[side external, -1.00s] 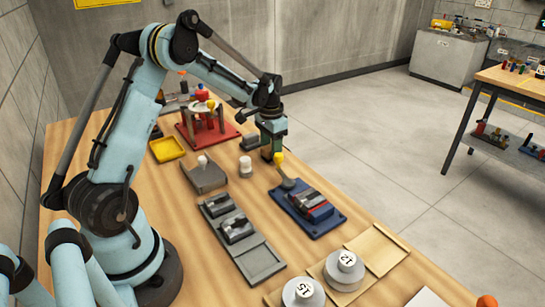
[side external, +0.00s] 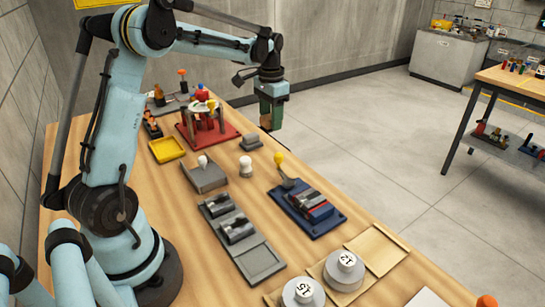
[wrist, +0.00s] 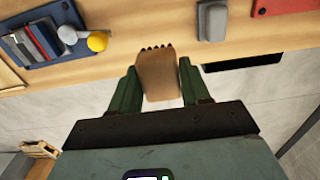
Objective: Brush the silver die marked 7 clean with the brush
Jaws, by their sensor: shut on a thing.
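My gripper (side external: 270,118) is up in the air at the table's far right edge in the side view. In the wrist view my gripper (wrist: 157,88) is shut on a brown brush (wrist: 156,72), with dark bristle tips pointing away from the wrist. A bit of the brush (side external: 266,122) shows below the jaws in the side view. Two dark silvery blocks, a rear one (side external: 217,205) and a front one (side external: 237,229), sit in a grey tray (side external: 263,265). No mark 7 is legible, so I cannot tell which is the die.
A blue tray (side external: 328,228) holds grey, red and blue blocks, with a yellow-knobbed tool (side external: 279,160) beside them. A grey block (side external: 250,142), a white knob (side external: 246,167), a red stand (side external: 226,138) and a yellow tray (side external: 167,149) stand nearby. Weights marked 12 (side external: 346,262) and 15 (side external: 304,290) are in front.

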